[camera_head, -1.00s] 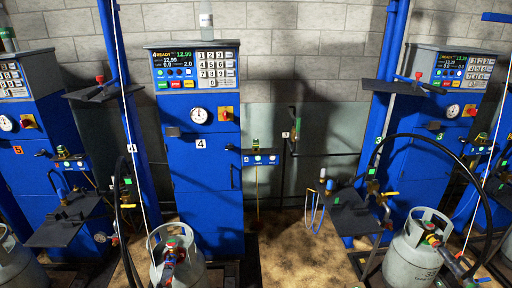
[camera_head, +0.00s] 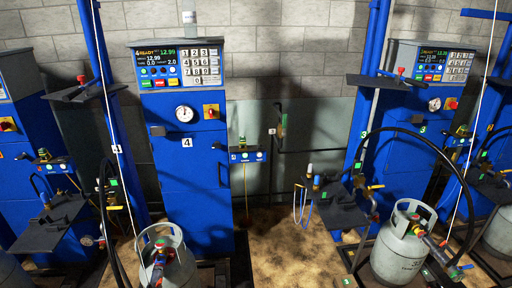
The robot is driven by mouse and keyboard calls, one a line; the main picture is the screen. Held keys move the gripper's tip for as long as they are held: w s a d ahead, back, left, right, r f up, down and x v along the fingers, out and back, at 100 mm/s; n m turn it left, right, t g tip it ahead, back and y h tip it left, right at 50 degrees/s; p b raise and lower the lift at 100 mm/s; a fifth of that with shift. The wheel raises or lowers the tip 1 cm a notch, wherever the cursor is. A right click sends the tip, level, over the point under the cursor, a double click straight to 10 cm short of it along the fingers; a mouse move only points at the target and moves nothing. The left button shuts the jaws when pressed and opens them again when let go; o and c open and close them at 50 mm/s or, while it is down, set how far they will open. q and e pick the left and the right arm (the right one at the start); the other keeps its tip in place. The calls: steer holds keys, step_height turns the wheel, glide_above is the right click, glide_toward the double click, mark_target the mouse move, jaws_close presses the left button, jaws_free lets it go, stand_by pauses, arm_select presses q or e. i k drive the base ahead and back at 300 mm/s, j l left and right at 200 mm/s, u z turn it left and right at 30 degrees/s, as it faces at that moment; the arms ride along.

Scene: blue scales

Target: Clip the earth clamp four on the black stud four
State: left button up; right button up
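The blue filling station labelled 4 (camera_head: 187,192) stands left of centre, with a keypad and a lit display reading 4 READY. At its right side a small blue bracket (camera_head: 247,156) carries several buttons and a small green and yellow piece (camera_head: 242,142). A thin yellow line (camera_head: 246,195) hangs below the bracket. I cannot tell for sure which small part is earth clamp four or black stud four. A grey gas cylinder (camera_head: 178,266) stands in front of station 4, with a fitting on its top. Neither of my grippers is in view.
Another blue station (camera_head: 408,155) stands at the right, with a grey cylinder (camera_head: 398,256) and a curved black hose (camera_head: 455,165) before it. A dark shelf (camera_head: 340,217) juts out there. Part of another station (camera_head: 15,150) is at the left. Bare brown floor (camera_head: 285,255) lies between.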

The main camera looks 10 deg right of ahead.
mark_target(242, 145)
steer(key=i+l+u, duration=0.3)
steer(key=i+l, duration=0.55)
steer(key=i, duration=0.35)
steer(key=i+l+u, duration=0.3)
steer(key=i+l, duration=0.8)
